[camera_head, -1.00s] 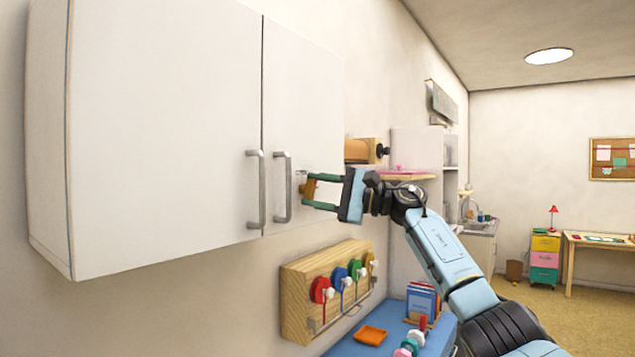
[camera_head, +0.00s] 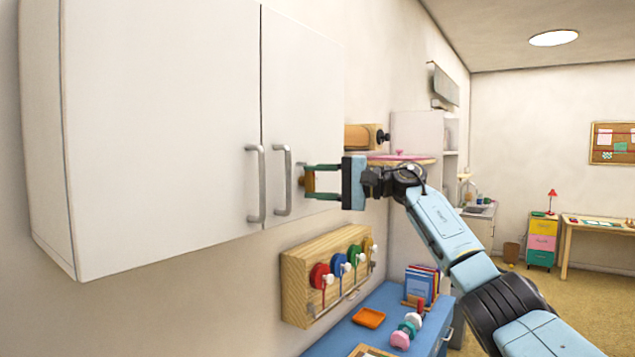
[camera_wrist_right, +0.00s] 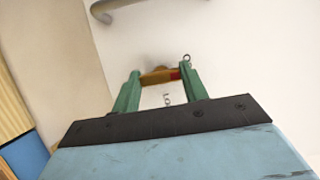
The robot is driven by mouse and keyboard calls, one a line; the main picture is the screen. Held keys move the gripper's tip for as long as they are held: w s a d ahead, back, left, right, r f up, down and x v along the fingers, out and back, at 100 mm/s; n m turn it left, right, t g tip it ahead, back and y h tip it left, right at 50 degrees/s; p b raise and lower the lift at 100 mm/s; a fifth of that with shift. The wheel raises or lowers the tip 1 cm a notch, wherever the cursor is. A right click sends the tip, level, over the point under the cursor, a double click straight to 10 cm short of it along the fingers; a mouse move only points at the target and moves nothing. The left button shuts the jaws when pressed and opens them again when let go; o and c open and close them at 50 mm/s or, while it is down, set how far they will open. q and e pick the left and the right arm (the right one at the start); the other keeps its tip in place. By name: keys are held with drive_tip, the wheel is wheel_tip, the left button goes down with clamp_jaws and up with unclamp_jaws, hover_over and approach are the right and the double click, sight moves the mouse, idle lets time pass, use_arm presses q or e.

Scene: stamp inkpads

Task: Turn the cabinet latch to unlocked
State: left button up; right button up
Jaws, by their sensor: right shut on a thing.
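The white wall cabinet (camera_head: 165,120) fills the left of the head view, with two doors and two vertical bar handles. The small orange-brown latch (camera_head: 308,182) sits on the right door, to the right of the handles. My right gripper (camera_head: 309,182) is shut on the latch, its green fingers on either side of it. In the right wrist view the latch (camera_wrist_right: 160,76) shows between the fingertips, with a red patch at its right end. Faint marking shows on the door below it. The fingers partly hide the latch. My left gripper is not in view.
A wooden rack (camera_head: 325,272) with several coloured discs hangs below the cabinet. A blue cabinet top (camera_head: 345,338) below holds an orange tray (camera_head: 368,317), books (camera_head: 420,284) and small stamps. The right door's handle (camera_head: 284,181) is close left of my fingers.

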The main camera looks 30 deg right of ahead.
drive_tip(key=o, duration=1)
drive_tip(key=shift+d, duration=0.1)
drive_tip(key=shift+b+v, duration=2)
drive_tip(key=shift+v, duration=4.65)
drive_tip(key=shift+r, duration=0.1)
